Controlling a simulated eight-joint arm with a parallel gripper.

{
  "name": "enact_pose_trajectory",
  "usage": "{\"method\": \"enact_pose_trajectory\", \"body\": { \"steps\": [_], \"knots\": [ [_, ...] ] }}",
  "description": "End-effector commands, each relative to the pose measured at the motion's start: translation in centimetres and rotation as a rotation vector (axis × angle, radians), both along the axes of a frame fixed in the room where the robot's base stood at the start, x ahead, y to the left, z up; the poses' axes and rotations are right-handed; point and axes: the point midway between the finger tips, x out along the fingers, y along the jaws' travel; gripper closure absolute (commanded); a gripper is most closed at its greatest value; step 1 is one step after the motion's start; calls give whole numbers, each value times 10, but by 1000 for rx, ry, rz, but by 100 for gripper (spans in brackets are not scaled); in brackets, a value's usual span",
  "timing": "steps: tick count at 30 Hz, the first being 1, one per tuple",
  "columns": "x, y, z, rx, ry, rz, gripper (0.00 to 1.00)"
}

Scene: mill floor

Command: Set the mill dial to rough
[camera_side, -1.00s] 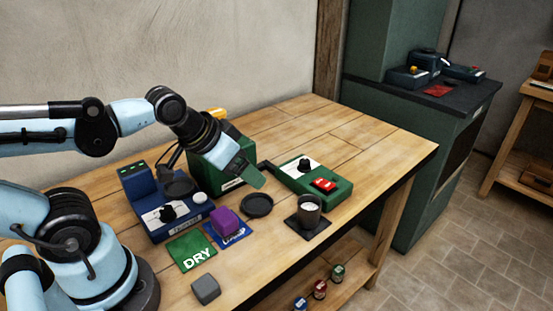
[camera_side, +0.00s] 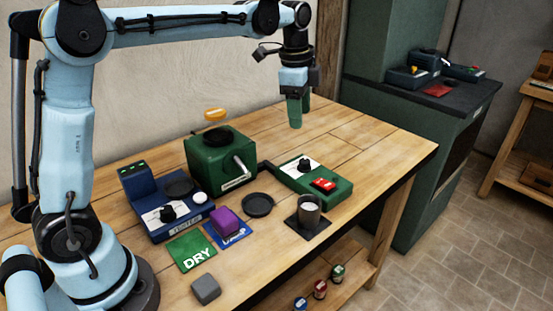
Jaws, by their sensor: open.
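The green mill (camera_side: 219,162) stands in the middle of the table, with a dark round top and a light handle on its front. A low green control box (camera_side: 337,189) sits to its right, joined by a dark cable. On the box are a black dial (camera_side: 305,165) on a white face and a red switch (camera_side: 323,184). The dial's markings are too small to read. My gripper (camera_side: 295,125) points down with green fingers above the back of the table, behind the control box. It is open, empty and apart from everything.
A blue tester (camera_side: 167,228) with its own black knob stands at the left. Near it are a green DRY card (camera_side: 192,250), a blue card with a purple block (camera_side: 225,222), a grey block (camera_side: 205,289) and a black disc (camera_side: 258,205). A cup (camera_side: 309,211) stands near the front edge. The back right is clear.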

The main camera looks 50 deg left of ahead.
Motion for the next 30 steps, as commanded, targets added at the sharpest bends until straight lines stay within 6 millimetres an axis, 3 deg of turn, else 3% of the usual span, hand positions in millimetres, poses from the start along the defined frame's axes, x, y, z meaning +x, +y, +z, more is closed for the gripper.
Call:
{"method": "enact_pose_trajectory", "body": {
  "steps": [6,17,30],
  "knots": [
    [31,7,-18,12,96,-207,43],
    [39,10,-38,11,133,-291,43],
    [38,10,-112,12,131,-289,43]
  ]
}}
